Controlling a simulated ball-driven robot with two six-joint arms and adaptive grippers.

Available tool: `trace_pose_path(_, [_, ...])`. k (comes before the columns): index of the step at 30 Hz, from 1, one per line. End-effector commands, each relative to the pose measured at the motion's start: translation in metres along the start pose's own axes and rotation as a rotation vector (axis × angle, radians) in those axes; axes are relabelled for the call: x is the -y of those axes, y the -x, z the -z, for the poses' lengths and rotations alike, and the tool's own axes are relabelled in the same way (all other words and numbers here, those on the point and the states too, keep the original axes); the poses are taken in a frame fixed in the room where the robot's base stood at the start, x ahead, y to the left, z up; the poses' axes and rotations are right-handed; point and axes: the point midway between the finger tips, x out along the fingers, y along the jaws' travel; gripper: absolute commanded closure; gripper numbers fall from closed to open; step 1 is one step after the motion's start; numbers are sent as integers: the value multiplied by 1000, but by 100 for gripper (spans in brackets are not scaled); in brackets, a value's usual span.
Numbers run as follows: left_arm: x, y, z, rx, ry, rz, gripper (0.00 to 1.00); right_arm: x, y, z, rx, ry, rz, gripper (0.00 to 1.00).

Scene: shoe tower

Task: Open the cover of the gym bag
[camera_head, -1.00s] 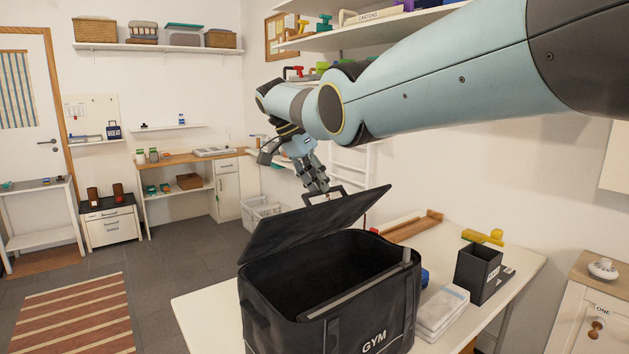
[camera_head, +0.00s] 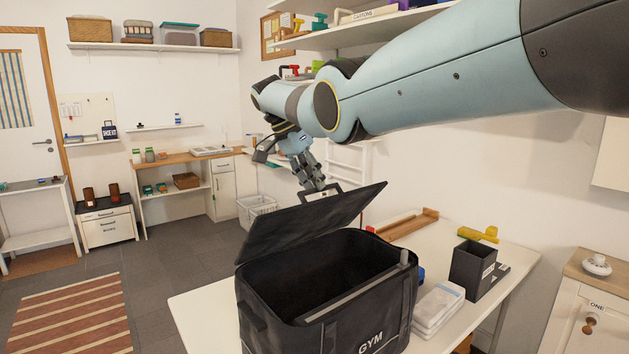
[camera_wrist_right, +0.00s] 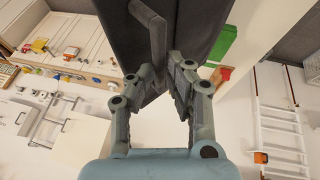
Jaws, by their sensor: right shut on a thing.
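The black gym bag (camera_head: 340,331) stands on a white table, its front marked GYM. Its cover (camera_head: 312,222) is raised and slanted, and the dark inside of the bag shows below it. A handle loop (camera_head: 332,190) sits at the cover's upper edge. My right gripper (camera_head: 318,188) is shut on this handle from above and behind. In the right wrist view, my right gripper's fingers (camera_wrist_right: 160,84) close around the grey handle bar (camera_wrist_right: 153,40), with the dark cover (camera_wrist_right: 190,22) behind it. My left gripper is not in view.
On the white table (camera_head: 199,309), a black open box (camera_head: 471,271), white packages (camera_head: 437,307) and a yellow object (camera_head: 478,234) stand right of the bag. A wooden tray (camera_head: 405,226) lies behind it.

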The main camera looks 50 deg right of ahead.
Motion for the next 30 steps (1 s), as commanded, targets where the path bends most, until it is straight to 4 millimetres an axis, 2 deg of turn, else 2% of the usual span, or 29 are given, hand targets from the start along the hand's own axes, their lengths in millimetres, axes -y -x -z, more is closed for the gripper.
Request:
trace_pose_path(2, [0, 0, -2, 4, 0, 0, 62, 1, 0, -1, 1, 1, 3, 100])
trace_pose_path(3, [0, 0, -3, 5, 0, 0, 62, 1, 0, -1, 1, 1, 3, 84])
trace_pose_path(7, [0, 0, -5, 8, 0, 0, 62, 1, 0, -1, 0, 1, 2, 67])
trace_pose_path(8, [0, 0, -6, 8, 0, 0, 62, 1, 0, -1, 0, 1, 2, 65])
trace_pose_path(17, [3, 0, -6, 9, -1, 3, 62, 1, 4, 0, 1, 1, 2, 65])
trace_pose_path(26, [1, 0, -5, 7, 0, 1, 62, 2, 55, -1, 1, 2, 3, 65])
trace_pose_path(30, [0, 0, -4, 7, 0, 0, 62, 2, 69, -1, 2, 1, 2, 65])
